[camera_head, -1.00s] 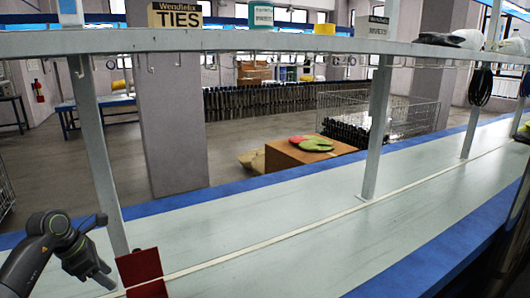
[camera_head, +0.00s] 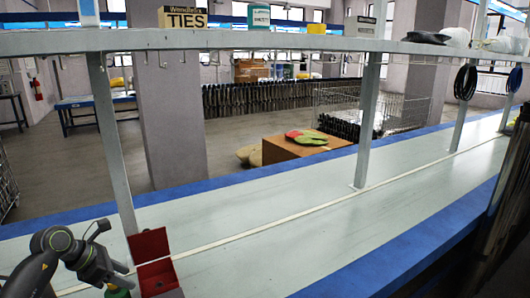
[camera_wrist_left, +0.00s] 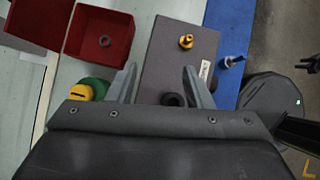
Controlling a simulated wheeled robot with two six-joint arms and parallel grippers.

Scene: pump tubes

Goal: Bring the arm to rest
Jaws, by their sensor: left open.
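My left gripper (camera_head: 116,278) is low at the left of the head view, beside an open red box (camera_head: 155,275). In the left wrist view its two fingers (camera_wrist_left: 161,84) are apart with nothing between the tips. A yellow and green part (camera_wrist_left: 84,90) is beside the left finger, partly hidden. My right gripper is not in view.
A pale bench (camera_head: 330,225) with blue edges runs across the view. Grey posts (camera_head: 369,125) carry a shelf (camera_head: 270,42) above it. A blue-grey peg (camera_wrist_left: 231,62) is by the plate's right edge. The bench right of the red box is clear.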

